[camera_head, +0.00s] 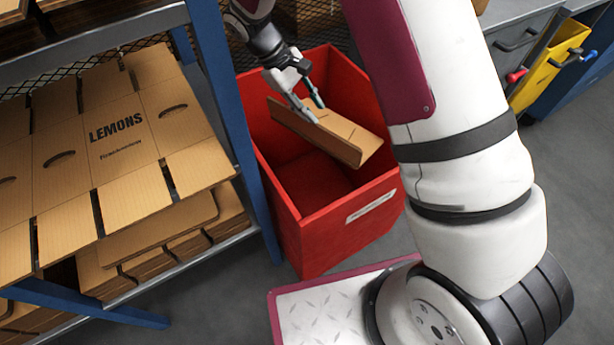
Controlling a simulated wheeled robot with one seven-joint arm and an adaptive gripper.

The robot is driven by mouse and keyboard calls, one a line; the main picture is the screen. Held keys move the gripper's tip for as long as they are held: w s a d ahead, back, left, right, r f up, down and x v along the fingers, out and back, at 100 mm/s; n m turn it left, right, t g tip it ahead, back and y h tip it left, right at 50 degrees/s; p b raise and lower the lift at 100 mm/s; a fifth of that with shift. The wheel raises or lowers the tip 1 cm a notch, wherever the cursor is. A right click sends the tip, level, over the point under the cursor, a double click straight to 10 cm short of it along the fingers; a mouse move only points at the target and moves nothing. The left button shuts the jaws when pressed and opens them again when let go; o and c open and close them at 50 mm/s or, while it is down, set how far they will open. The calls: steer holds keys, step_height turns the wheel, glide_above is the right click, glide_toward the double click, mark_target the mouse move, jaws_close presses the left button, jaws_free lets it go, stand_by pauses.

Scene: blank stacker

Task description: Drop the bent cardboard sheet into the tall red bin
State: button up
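The bent cardboard sheet (345,139) is brown, with a fold along its length. It is tilted over the mouth of the tall red bin (315,228), and its right end reaches down towards the opening. My gripper (312,108) is at the sheet's upper left part, with its fingers on either side of the edge. It appears shut on the sheet and holds it up. The red bin stands upright on the floor, open at the top, with a white label on its front. The part of its floor that shows looks empty; the rest is hidden by the sheet.
A blue-framed shelf (228,110) stands left of the bin, with flat lemon cartons (120,140) stacked on it. A grey cabinet (518,40) with a yellow holder (548,65) is at the upper right. Grey floor is clear at the right.

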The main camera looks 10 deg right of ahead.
steer(key=v, duration=1.2)
stand_by(0.5)
